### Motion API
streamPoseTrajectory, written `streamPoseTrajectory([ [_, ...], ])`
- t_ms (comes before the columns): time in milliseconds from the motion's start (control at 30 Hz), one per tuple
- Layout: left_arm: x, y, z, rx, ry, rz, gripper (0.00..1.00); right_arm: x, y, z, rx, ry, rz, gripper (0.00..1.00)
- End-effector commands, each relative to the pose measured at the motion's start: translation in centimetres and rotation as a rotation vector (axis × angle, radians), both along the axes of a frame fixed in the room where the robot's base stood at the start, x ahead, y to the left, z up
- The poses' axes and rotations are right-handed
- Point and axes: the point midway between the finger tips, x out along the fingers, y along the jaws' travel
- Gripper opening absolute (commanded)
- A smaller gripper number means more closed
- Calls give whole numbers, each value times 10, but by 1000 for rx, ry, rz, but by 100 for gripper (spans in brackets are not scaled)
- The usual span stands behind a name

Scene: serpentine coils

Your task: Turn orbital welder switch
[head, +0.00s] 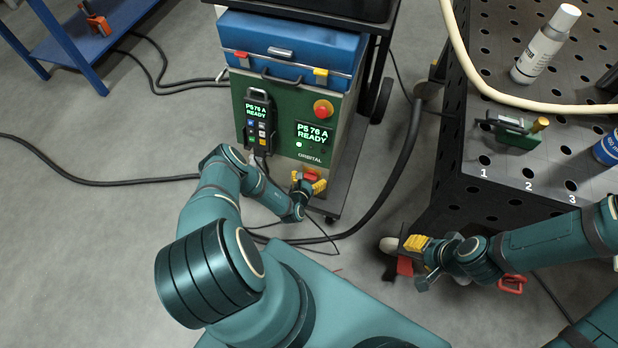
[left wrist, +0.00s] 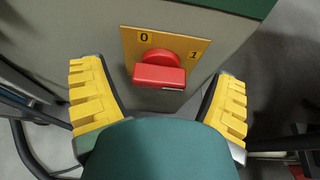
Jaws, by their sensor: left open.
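The orbital welder (head: 325,118) is a green cabinet with a red switch (head: 312,176) low on its front. In the left wrist view the red switch knob (left wrist: 160,74) sits on a yellow plate (left wrist: 133,42) marked 0 and 1. Its bar lies roughly level across the picture, with a pale mark at its lower right. My left gripper (head: 308,185) is open in front of the switch. Its yellow fingers (left wrist: 160,92) stand on either side of the knob, apart from it. My right gripper (head: 412,250) is beside the table; what lies between its fingers is unclear.
The welder's displays read "PS 76 A READY", and a red button (head: 323,108) sits above. A blue case (head: 291,47) rests on top. A thick dark hose curves right of the cabinet. A perforated table (head: 465,140) stands right, with a white bottle (head: 545,44).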

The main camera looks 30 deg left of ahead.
Motion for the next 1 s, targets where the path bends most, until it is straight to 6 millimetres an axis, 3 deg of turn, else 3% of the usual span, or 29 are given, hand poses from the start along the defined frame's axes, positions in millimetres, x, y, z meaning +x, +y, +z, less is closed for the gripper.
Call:
streamPoseTrajectory([
  [67,0,0,0,0,0,0,87,0,0,0,0,0,0,47],
  [267,0,0,0,0,0,0,20,0,0,0,0,0,0,47],
  [667,0,1,0,-48,-12,0,18,0,0,0,0,0,0,47],
  [1000,-1,4,-1,-280,-66,1,18,0,0,0,0,0,0,47],
])
